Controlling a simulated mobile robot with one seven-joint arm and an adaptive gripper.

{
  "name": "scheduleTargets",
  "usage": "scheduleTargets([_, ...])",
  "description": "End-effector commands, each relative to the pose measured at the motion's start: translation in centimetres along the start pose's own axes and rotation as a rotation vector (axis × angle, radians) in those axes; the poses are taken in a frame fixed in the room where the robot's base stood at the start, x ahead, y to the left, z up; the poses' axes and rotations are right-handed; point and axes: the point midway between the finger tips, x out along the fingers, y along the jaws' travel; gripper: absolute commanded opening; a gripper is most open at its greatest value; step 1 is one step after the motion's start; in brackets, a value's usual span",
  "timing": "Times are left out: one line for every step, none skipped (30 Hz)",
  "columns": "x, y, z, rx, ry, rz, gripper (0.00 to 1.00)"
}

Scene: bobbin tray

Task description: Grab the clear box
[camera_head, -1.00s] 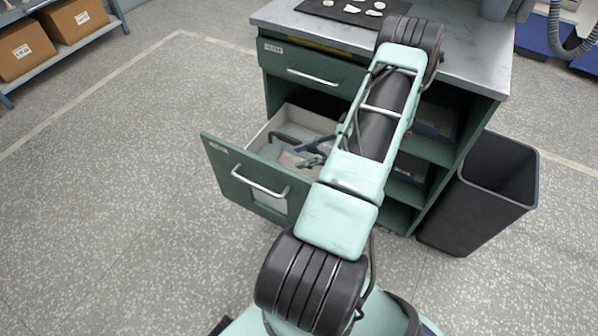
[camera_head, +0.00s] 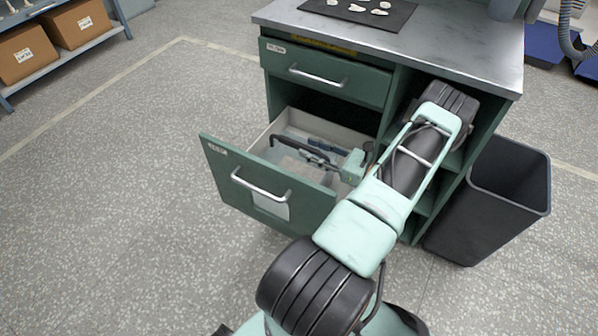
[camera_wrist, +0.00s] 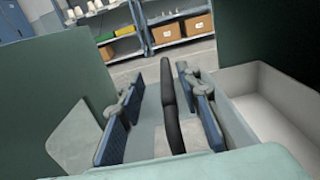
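The clear box (camera_head: 297,166) seems to be the pale see-through shape low in the open drawer; its outline is hard to make out. A dark bar (camera_head: 300,147), like a handle, runs above it. My gripper (camera_head: 322,151) reaches into the drawer from the right. In the wrist view my gripper (camera_wrist: 163,112) is open, its blue-padded fingers wide apart. The dark bar (camera_wrist: 169,100) stands between them, with gaps on both sides. Whether the bar is joined to the box cannot be told. My arm hides the right part of the drawer.
The green drawer front (camera_head: 225,172) and pale drawer walls (camera_wrist: 283,100) surround my gripper closely. The upper drawer (camera_head: 340,80) is shut above. A black bin (camera_head: 500,205) stands right of the cabinet. The floor at left is clear.

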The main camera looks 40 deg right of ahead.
Motion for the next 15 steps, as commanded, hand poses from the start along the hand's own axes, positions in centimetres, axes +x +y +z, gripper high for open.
scheduleTargets([0.3, 0.0, -0.2, 0.0, 0.0, 0.001, 0.32])
scheduleTargets([0.5, -0.1, -0.3, 0.0, 0.0, 0.001, 0.32])
scheduleTargets([0.9, -0.1, -0.5, 0.0, 0.0, 0.002, 0.32])
scheduleTargets([1.3, -0.2, -0.6, 0.0, 0.0, 0.002, 0.32])
scheduleTargets([1.8, -0.3, -0.8, 0.0, -0.001, 0.003, 0.32])
scheduleTargets([2.4, -0.4, -1.0, -0.001, -0.001, 0.004, 0.32])
scheduleTargets([2.9, -0.5, -1.2, -0.001, -0.001, 0.004, 0.32])
scheduleTargets([3.4, -0.6, -1.2, -0.001, -0.001, 0.004, 0.32])
scheduleTargets([4.0, -0.6, -1.0, -0.001, 0.0, 0.004, 0.32])
scheduleTargets([4.3, -0.6, -1.0, -0.002, 0.0, 0.004, 0.32])
scheduleTargets([4.6, -0.6, -1.0, -0.002, 0.0, 0.003, 0.32])
scheduleTargets([4.9, -0.6, -0.9, -0.002, 0.0, 0.003, 0.32])
scheduleTargets([5.0, -0.6, -0.9, -0.002, 0.0, 0.002, 0.32])
scheduleTargets([5.1, -0.6, -0.9, -0.002, 0.001, 0.001, 0.32])
scheduleTargets([5.1, -0.6, -0.8, -0.002, 0.001, 0.001, 0.32])
